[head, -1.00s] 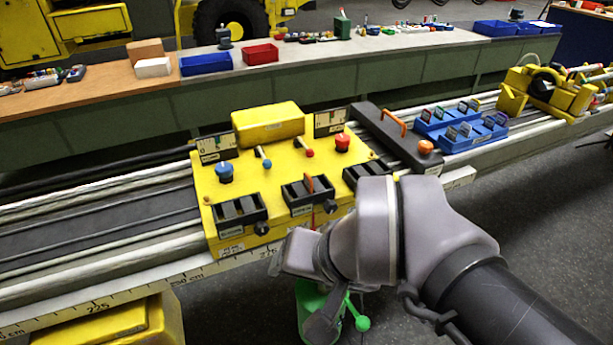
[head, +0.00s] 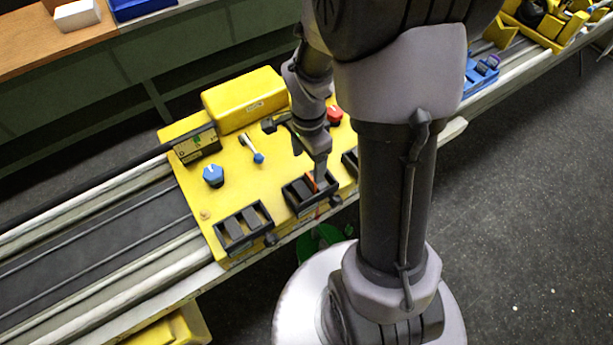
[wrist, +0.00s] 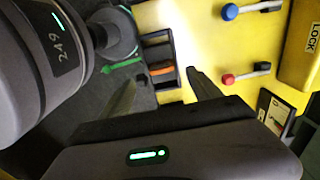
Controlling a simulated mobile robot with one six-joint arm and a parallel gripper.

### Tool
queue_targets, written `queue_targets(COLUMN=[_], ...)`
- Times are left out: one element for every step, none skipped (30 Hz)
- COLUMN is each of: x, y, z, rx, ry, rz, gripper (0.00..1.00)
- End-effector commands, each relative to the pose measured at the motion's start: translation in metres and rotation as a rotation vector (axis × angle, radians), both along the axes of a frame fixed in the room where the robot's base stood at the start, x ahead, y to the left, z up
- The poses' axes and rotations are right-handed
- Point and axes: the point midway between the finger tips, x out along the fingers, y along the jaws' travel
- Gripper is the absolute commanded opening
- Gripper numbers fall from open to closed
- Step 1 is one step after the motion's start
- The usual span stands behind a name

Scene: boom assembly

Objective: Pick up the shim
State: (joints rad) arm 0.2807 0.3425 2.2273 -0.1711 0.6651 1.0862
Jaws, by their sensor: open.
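An orange strip, which looks like the shim (head: 311,181), stands in the middle black holder (head: 293,200) on the yellow panel (head: 190,191). In the wrist view the orange strip (wrist: 161,71) lies across the dark holder, just beyond and between the fingertips. My gripper (head: 320,172) reaches down to this holder from above. In the wrist view my gripper (wrist: 162,78) has its two fingers apart, with nothing seen held between them. The head view partly hides the fingertips, so I cannot tell whether they touch the holder.
A left black holder (head: 243,226) sits beside the middle one. A blue knob (head: 213,175), a blue-tipped lever (head: 258,157), a red knob (head: 334,114) and a yellow box (head: 245,99) rise from the panel. My arm covers much of the bench's right part.

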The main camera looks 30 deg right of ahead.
Motion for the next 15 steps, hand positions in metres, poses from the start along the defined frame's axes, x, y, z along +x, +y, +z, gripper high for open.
queue_targets(x=[-0.001,-0.001,-0.001,0.0,0.0,0.0,0.0,0.0,0.0,0.001,0.001,0.001,0.001,0.002,0.002], y=[0.0,0.0,0.0,0.0,0.0,0.0,-0.001,-0.002,-0.005,-0.007,-0.008,-0.009,-0.009,-0.009,-0.009], z=[-0.014,-0.02,-0.027,-0.03,-0.033,-0.036,-0.04,-0.045,-0.054,-0.06,-0.067,-0.074,-0.079,-0.083,-0.086], rx=[0.001,0.0,0.0,0.0,0.0,0.0,0.0,0.0,0.001,0.001,0.001,0.001,0.001,0.0,0.0], ry=[0.003,0.002,0.002,0.001,0.001,0.001,0.0,0.001,0.002,0.002,0.002,0.002,0.002,0.001,0.0], rz=[0.001,0.001,0.0,0.0,0.0,0.0,0.0,-0.001,-0.001,-0.001,0.0,0.001,0.002,0.002,0.001], gripper=[0.73,0.73,0.73,0.73,0.73,0.73,0.73,0.73,0.73,0.73,0.73,0.73,0.73,0.73,0.73])
